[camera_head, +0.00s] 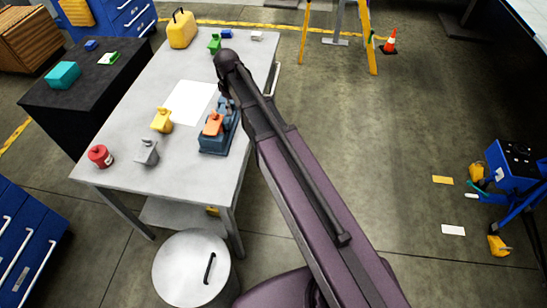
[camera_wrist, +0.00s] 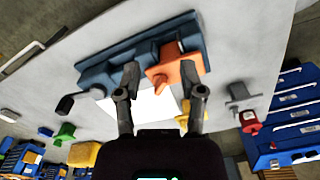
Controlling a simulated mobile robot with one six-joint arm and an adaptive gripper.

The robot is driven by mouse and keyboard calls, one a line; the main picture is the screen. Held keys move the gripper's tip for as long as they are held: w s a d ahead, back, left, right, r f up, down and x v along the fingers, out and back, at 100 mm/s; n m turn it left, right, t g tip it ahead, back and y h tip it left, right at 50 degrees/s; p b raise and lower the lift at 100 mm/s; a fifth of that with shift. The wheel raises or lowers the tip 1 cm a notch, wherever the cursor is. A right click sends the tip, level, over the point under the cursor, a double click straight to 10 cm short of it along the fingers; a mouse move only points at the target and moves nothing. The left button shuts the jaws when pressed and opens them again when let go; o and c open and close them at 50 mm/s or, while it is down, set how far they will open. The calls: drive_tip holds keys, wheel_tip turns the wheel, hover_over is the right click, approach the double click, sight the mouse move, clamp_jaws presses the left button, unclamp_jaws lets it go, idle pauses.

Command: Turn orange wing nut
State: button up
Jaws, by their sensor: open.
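The orange wing nut (camera_head: 213,124) sits on the blue jig block (camera_head: 214,146) near the right edge of the grey table. In the wrist view the orange wing nut (camera_wrist: 176,73) stands out from the blue jig block (camera_wrist: 100,72). My gripper (camera_wrist: 160,78) is open with its two fingers apart. The right finger overlaps the wing nut in the picture, and the left finger is to its left. Whether either finger touches it cannot be told. In the head view my arm hides most of the gripper and part of the block.
On the grey table (camera_head: 125,125) are a white sheet (camera_head: 188,103), a yellow piece (camera_head: 162,120), a grey piece (camera_head: 146,152) and a red piece (camera_head: 100,157). A yellow case (camera_head: 182,30) and green piece (camera_head: 214,44) stand at the far end. A lidded drum (camera_head: 185,268) stands in front.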

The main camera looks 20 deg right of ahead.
drive_tip(key=s+d+f+m+b, duration=0.4)
drive_tip(key=s+d+f, duration=0.1)
drive_tip(key=s, duration=0.3)
drive_tip(key=s+d+f+m+b, duration=0.3)
drive_tip(key=s+d+f+b, duration=0.2)
drive_tip(key=s, duration=0.3)
drive_tip(key=shift+s+m+b, duration=0.3)
drive_tip(key=shift+s+m, duration=0.05)
drive_tip(key=shift+m, duration=0.05)
wheel_tip(320, 180, up, 15)
drive_tip(key=n+p, duration=0.2)
drive_tip(key=p, duration=1.4)
hover_over(214, 112)
drive_tip(key=shift+w+r, duration=0.1)
drive_tip(key=shift+r, duration=0.05)
drive_tip(key=shift+b, duration=0.35)
wheel_tip(214, 112, down, 14)
drive_tip(key=b, duration=1.3)
drive_tip(key=shift+r+b, duration=0.1)
drive_tip(key=shift+b, duration=0.2)
